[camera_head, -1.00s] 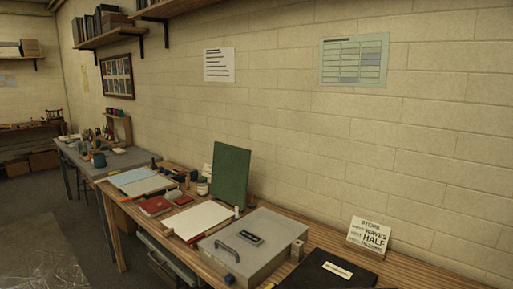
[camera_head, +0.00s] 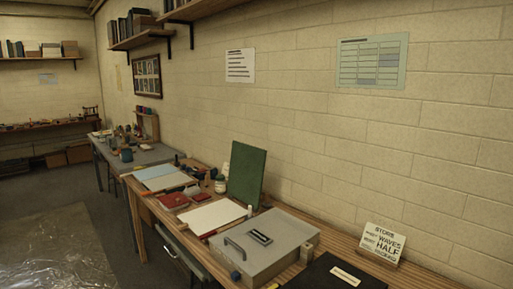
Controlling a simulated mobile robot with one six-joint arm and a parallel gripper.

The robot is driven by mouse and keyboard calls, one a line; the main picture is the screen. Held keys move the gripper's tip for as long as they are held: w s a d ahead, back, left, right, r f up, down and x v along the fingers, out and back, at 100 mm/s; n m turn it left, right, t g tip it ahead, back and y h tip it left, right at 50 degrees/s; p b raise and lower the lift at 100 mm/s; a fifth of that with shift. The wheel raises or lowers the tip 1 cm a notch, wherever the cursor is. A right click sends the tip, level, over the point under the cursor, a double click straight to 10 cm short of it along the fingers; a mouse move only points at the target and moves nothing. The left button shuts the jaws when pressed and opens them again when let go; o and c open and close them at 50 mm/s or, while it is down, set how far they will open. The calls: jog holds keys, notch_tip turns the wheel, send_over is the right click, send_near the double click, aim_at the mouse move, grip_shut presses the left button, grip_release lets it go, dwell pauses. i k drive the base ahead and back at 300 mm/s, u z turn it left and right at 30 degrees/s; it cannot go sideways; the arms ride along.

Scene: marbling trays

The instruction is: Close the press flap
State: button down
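A green panel (camera_head: 246,175) stands raised, leaning slightly back, at the rear edge of a flat white board (camera_head: 213,217) on the wooden bench. It looks like the open press flap, but its hinge is too small to make out. A grey box (camera_head: 265,246) with a dark handle (camera_head: 235,248) and a small dark label plate lies shut to the right of the white board. My gripper is not in view.
A black folder (camera_head: 335,272) and a lettered sign (camera_head: 382,243) are at the bench's right. Red books (camera_head: 173,200), jars and a light-blue sheet (camera_head: 164,182) lie farther left. Open floor (camera_head: 55,250) with a shiny sheet is at the left.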

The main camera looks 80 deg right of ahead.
aim_at(248, 162)
jog(key=u, duration=1.3)
jog(key=k, duration=0.15)
jog(key=z, duration=3)
jog(key=i, duration=1.6)
jog(key=z, duration=0.1)
jog(key=k, duration=0.35)
jog(key=z, duration=0.1)
